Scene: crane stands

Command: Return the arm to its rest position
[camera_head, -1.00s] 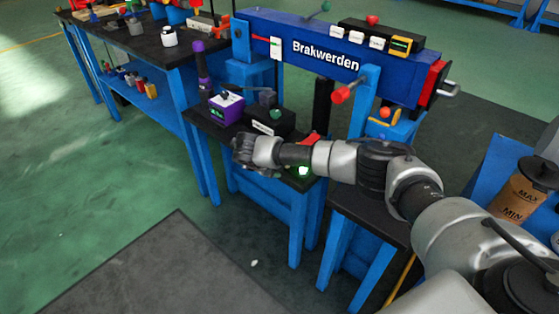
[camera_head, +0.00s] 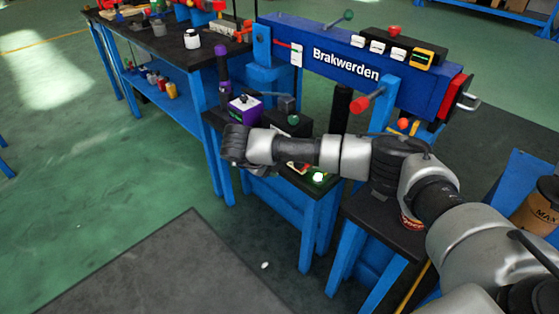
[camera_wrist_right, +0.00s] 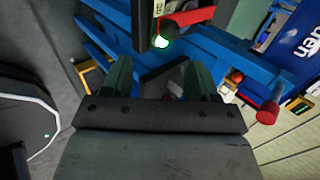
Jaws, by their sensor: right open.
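My right arm reaches in from the right in the head view, stretched out in front of the blue stand marked "Brakwerden" (camera_head: 345,64). Its gripper (camera_head: 235,145) is at the left end of the arm, in front of the small black-topped bench. In the right wrist view the two fingers of the right gripper (camera_wrist_right: 160,72) are apart, with nothing seen held between them. My left gripper is not in view.
A purple box (camera_head: 244,108) and a lit green button (camera_head: 319,177) are close to the arm. A red-ended lever (camera_head: 362,104) sticks out from the stand. A longer workbench (camera_head: 170,54) is at the back left. Open green floor (camera_head: 110,185) lies to the left.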

